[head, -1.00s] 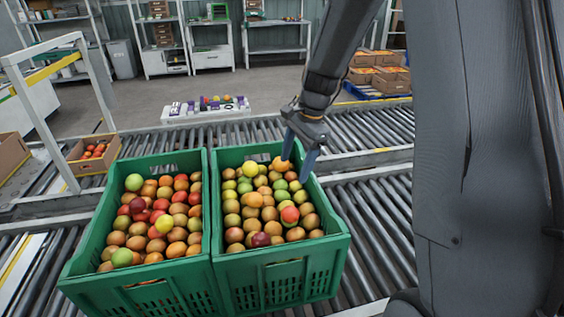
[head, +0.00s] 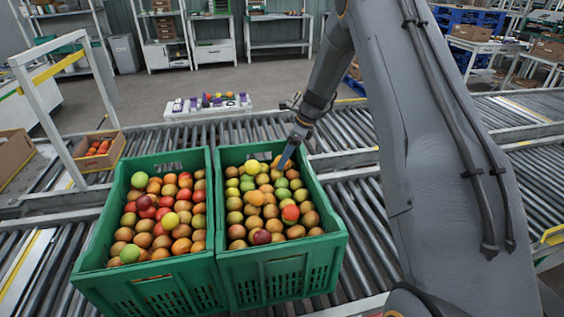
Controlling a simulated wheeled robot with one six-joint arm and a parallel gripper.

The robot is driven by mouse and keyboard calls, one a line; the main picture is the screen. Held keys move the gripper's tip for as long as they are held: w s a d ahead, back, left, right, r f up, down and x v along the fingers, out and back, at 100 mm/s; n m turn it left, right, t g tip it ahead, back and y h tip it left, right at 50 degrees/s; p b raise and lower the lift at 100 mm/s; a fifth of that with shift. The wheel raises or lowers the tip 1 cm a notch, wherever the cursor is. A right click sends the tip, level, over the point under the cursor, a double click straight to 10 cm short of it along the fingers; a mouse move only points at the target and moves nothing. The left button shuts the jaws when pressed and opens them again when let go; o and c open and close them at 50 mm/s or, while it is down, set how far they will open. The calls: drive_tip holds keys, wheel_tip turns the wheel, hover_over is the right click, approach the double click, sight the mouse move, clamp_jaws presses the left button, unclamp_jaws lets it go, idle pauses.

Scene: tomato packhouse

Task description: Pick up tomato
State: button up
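Two green crates stand side by side on the roller conveyor, both full of round tomatoes. The left crate (head: 150,292) holds red, orange, brownish, yellow and green ones.
A cardboard box (head: 77,160) with red tomatoes sits at the left beside a white frame (head: 40,110). A white and purple tray (head: 180,106) with fruit lies behind the crates. The conveyor rollers (head: 360,205) right of the crates are bare.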

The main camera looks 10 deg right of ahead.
drive_tip(key=shift+x, duration=1.1)
drive_tip(key=c, duration=0.8)
drive_tip(key=shift+c, duration=0.2)
